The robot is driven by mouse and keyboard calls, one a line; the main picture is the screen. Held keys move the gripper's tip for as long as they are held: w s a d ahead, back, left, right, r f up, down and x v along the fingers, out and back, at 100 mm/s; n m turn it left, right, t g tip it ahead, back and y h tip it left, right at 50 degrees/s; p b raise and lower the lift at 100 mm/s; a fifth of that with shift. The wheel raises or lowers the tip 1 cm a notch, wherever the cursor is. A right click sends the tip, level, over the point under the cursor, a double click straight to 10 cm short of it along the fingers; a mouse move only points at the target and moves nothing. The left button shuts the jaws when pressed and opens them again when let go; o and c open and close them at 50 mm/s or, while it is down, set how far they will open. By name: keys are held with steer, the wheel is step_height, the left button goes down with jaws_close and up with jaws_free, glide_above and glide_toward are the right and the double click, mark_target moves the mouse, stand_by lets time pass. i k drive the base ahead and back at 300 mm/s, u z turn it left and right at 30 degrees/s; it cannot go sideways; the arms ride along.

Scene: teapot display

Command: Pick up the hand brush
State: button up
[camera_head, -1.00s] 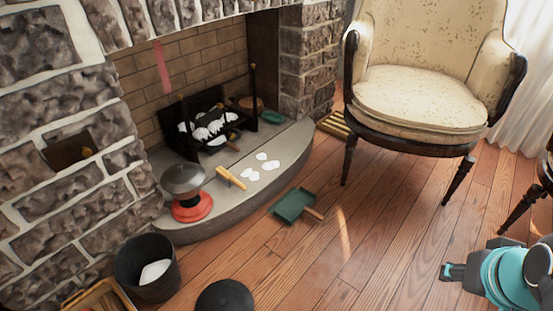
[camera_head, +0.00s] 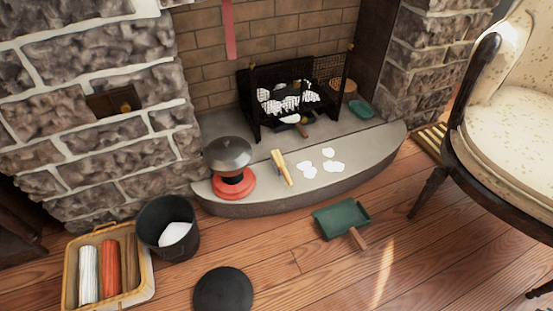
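A small tan wooden-handled object (camera_head: 285,172), which looks like the hand brush, lies on the grey stone hearth (camera_head: 345,172). It lies to the right of a grey domed pot on a red base, and its bristles cannot be made out clearly. A green dustpan (camera_head: 341,219) with a wooden handle lies on the wood floor in front of the hearth. My gripper is not in view now.
A black bucket (camera_head: 166,229) and a basket of rolls (camera_head: 146,290) stand at the lower left. A black round disc (camera_head: 223,291) lies on the floor. The pot (camera_head: 228,155) stands on the hearth. An armchair (camera_head: 510,150) stands at the right. White patches (camera_head: 334,167) lie on the hearth.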

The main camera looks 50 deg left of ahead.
mark_target(279, 164)
steer(key=u, duration=0.75)
steer(key=i, duration=0.85)
steer(key=u, duration=0.8)
